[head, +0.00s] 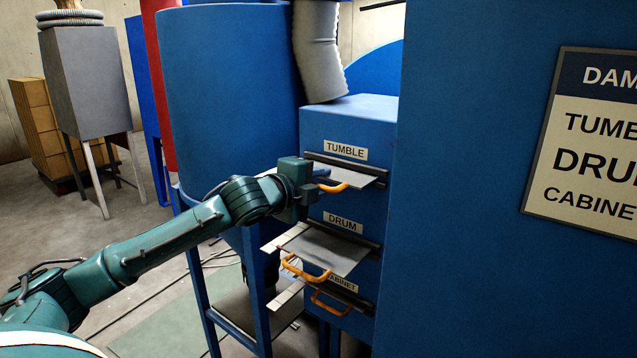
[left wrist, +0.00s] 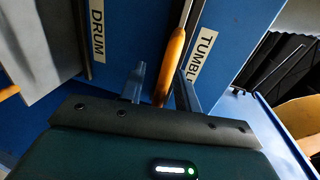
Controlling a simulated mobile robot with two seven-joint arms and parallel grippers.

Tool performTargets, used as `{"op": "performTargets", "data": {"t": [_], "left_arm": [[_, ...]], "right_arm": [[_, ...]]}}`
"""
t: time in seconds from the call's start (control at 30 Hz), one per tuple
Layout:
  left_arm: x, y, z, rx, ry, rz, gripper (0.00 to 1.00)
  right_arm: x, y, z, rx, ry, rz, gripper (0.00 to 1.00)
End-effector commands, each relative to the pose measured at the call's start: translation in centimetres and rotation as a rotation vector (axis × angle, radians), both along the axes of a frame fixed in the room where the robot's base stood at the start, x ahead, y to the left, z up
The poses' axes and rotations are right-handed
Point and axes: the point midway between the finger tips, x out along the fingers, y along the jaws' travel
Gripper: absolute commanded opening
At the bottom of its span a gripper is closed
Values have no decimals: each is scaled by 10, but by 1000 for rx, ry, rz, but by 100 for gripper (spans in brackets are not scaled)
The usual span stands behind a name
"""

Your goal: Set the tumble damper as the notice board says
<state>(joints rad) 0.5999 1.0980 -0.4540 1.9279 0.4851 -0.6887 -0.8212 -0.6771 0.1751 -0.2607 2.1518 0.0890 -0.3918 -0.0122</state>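The tumble damper is a grey slide plate (head: 362,177) with an orange handle (head: 334,187), under the TUMBLE label (head: 346,150) on the blue housing. The plate sticks out part of the way. My left gripper (head: 318,188) is at this handle. In the left wrist view the orange handle (left wrist: 171,62) lies between my two open fingers (left wrist: 162,90), with a gap on at least one side. The notice board (head: 590,140) on the right is cut off by the picture edge; only "DAM", "TUMB", "DRU" and "CABINE" show, and no settings are readable. My right gripper is not in view.
Below, the drum damper plate (head: 325,249) sticks out farther, with its own orange handle (head: 303,268). The cabinet damper handle (head: 330,304) is lower still. A large blue drum (head: 230,90) stands left of the housing. A blue wall panel (head: 470,200) stands to the right.

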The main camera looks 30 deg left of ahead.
Motion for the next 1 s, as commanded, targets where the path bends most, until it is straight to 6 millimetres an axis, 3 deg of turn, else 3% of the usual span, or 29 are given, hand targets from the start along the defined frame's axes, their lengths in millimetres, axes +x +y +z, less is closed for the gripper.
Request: {"op": "performTargets", "data": {"t": [0.1,0.5,1.0], "left_arm": [[0,0,0,0,0,0,31],[-1,0,-2,-1,4,0,0],[-1,0,-3,-2,15,1,0]], "right_arm": [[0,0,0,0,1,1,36],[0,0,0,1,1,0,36],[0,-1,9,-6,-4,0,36]]}}
